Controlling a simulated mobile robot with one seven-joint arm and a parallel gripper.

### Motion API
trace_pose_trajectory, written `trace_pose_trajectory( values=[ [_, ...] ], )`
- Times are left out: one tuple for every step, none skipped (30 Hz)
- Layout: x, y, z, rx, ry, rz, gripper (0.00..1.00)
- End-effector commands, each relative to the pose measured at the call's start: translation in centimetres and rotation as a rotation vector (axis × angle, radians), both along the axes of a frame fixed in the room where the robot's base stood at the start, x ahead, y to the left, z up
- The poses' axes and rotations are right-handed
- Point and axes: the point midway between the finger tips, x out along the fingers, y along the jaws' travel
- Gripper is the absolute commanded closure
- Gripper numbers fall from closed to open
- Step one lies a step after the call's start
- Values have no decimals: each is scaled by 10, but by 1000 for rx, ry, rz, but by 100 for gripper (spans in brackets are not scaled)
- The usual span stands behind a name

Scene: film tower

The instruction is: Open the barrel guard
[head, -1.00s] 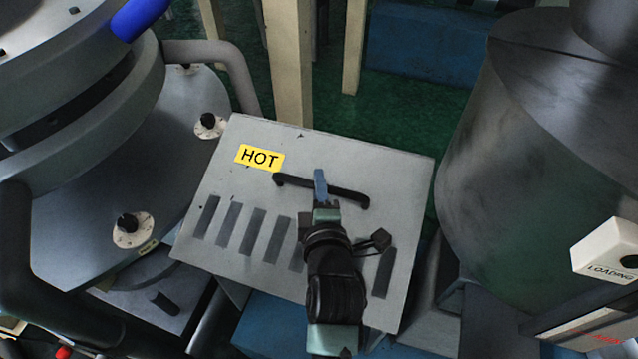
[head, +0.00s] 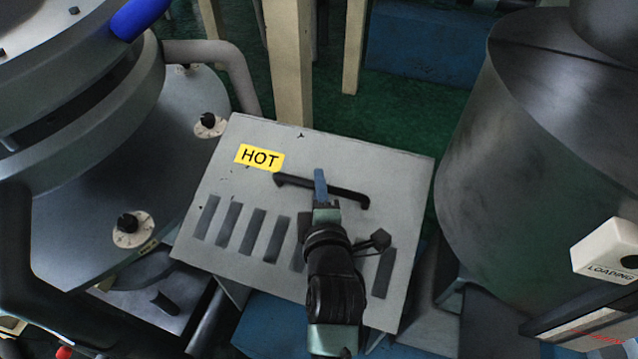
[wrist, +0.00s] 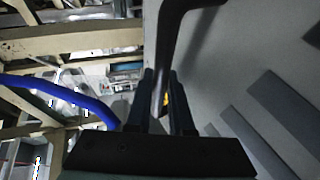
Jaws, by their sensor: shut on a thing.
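The barrel guard (head: 220,185) is a grey metal box-like cover with dark slots and a yellow HOT label (head: 259,157). A black bar handle (head: 350,195) runs across its upper face. My gripper (head: 320,180) is at the middle of the handle, shut on it, and its fingers partly hide the bar. In the wrist view the handle (wrist: 170,35) passes down between my two fingers (wrist: 160,100), with the slotted grey face of the guard (wrist: 225,60) on the right.
A large dark metal cylinder (head: 540,150) stands close on the right, with a white LOADING box (head: 607,250) in front of it. A round grey machine with knobs (head: 130,228) is on the left. Pale posts (head: 290,65) and green floor (head: 335,120) lie behind.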

Motion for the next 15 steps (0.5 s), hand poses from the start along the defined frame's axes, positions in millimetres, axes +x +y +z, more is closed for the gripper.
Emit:
trace_pose_trajectory(
  values=[
    [0,0,0,0,1,0,100],
    [0,0,0,0,1,0,100],
    [0,0,0,0,1,0,100],
    [0,0,0,0,1,0,100],
    [0,0,0,0,1,0,100],
    [0,0,0,0,1,0,100],
    [0,0,0,0,1,0,100],
    [0,0,0,0,1,0,100],
    [0,0,-1,0,1,0,100],
    [-1,0,-1,0,0,0,100],
    [-1,0,-2,-1,-1,0,100],
    [-2,1,-5,-2,-4,0,100],
    [-4,1,-8,-3,-7,0,100],
    [-6,2,-11,-5,-11,0,100],
    [-9,3,-15,-8,-20,1,100]
  ],
)
